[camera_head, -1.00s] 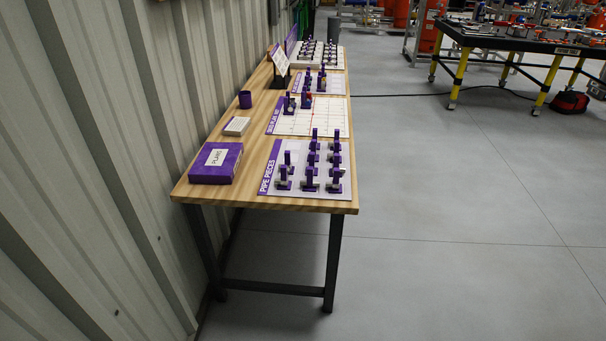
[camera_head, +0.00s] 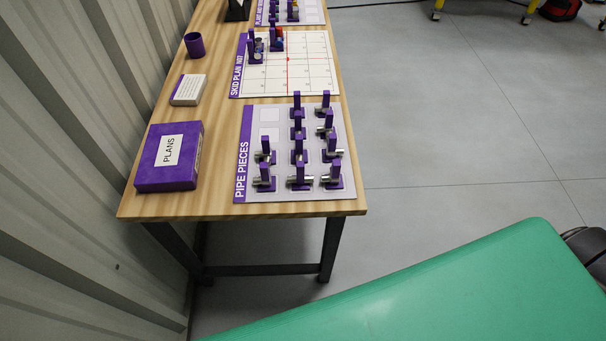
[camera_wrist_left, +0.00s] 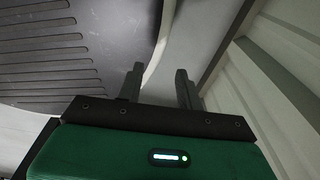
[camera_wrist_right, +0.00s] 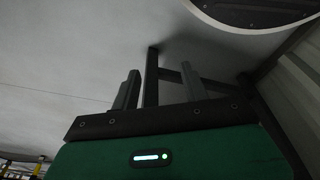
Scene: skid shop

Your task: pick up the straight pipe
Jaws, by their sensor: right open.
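Several small grey pipe pieces on purple holders stand on the white "PIPE PIECES" board (camera_head: 315,193) at the near end of the wooden table. The front row has a left piece (camera_head: 265,184), a middle piece (camera_head: 299,181) and a right piece (camera_head: 332,180). I cannot tell which piece is the straight pipe at this size. My left gripper (camera_wrist_left: 159,82) is open and empty in its wrist view. My right gripper (camera_wrist_right: 160,88) is open and empty in its wrist view. Neither gripper shows in the head view, and no pipe piece shows in the wrist views.
The table (camera_head: 220,205) stands along a corrugated wall (camera_head: 60,150). A purple "PLANS" box (camera_head: 170,157), a white card stack (camera_head: 188,89) and a purple cup (camera_head: 194,45) lie left of the boards. The "SKID PLAN" board (camera_head: 310,75) is behind.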

